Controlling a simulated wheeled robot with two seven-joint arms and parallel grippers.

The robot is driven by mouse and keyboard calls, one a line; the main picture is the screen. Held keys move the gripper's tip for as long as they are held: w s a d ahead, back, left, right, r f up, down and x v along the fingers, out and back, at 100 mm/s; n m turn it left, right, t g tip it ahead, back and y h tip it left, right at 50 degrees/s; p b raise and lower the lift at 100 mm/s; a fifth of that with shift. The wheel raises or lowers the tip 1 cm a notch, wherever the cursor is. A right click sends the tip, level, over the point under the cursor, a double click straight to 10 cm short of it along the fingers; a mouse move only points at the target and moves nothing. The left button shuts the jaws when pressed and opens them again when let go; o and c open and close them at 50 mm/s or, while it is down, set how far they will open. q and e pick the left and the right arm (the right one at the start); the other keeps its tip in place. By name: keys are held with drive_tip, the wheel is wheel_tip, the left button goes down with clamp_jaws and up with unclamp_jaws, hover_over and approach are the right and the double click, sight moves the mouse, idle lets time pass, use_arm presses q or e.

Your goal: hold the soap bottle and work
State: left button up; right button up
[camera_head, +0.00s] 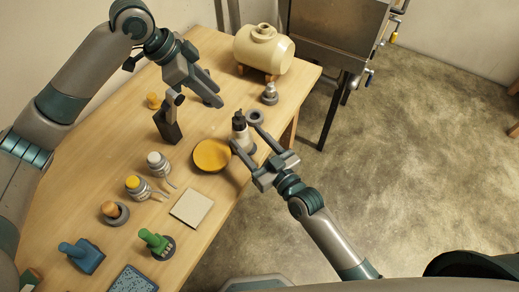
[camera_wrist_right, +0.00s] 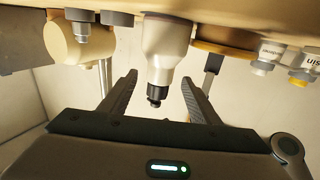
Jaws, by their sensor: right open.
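The soap bottle (camera_head: 240,132) is pale with a black pump top and stands upright near the table's right edge. In the right wrist view the bottle (camera_wrist_right: 166,48) appears upside down, its dark pump between the finger lines. My right gripper (camera_head: 252,146) is open, with one finger on each side of the bottle. The wrist view shows a gap between the bottle and both fingers (camera_wrist_right: 158,95). My left gripper (camera_head: 212,88) is empty and looks open, above the table's far part.
A yellow round dish (camera_head: 212,155) lies just left of the bottle. A cream tank (camera_head: 263,50), a small grey-topped item (camera_head: 270,94) and a black block (camera_head: 167,127) stand farther back. Jars (camera_head: 158,163), a pale square tile (camera_head: 191,208) and a green-handled tool (camera_head: 153,241) are nearer.

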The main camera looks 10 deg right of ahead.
drive_tip(key=x, duration=0.9)
drive_tip(key=c, duration=0.8)
drive_tip(key=shift+o, duration=0.5)
drive_tip(key=c, duration=0.4)
drive_tip(key=shift+o, duration=0.5)
clamp_jaws()
drive_tip(key=shift+f, duration=0.1)
